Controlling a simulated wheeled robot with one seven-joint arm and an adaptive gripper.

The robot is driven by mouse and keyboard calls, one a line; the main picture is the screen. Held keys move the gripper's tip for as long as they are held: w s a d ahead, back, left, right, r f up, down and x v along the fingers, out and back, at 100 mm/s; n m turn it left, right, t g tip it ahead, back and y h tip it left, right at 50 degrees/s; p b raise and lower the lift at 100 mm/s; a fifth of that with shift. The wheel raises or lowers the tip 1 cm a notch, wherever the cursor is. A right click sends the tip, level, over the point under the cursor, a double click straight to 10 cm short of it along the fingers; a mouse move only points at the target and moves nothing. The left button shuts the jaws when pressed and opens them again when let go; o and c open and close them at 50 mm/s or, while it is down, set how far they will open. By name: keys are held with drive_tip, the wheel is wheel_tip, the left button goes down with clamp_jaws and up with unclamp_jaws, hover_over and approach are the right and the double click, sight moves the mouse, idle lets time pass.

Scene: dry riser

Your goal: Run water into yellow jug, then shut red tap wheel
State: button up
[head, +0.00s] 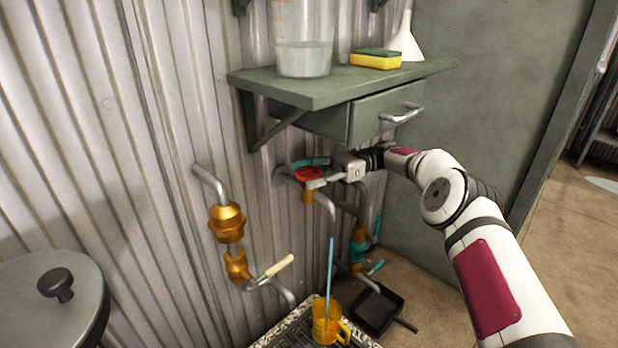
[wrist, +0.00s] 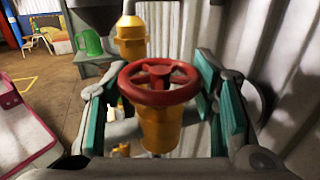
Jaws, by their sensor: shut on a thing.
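The red tap wheel (head: 306,174) sits on a brass valve on the pipe at the corrugated wall. My gripper (head: 316,172) is shut on the wheel, with teal pads on either side of it. The wheel (wrist: 158,82) also shows between the pads in the wrist view. A thin blue stream of water (head: 330,270) falls from the spout into the yellow jug (head: 326,318). The jug stands upright on a speckled grate below; its water level is not clear.
A green-grey shelf (head: 340,85) with a drawer overhangs my gripper. It holds a clear measuring jug (head: 304,40), a sponge (head: 376,59) and a white funnel (head: 405,40). A brass valve with a cream lever (head: 278,266) is left. A dark dustpan (head: 378,310) lies right of the yellow jug.

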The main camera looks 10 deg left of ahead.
idle(0.3)
drive_tip(key=o, duration=1.2)
drive_tip(key=shift+r+m+t+y+p, duration=0.15)
drive_tip(key=shift+m+t+y+p, duration=0.25)
drive_tip(key=shift+m+t+p, duration=0.15)
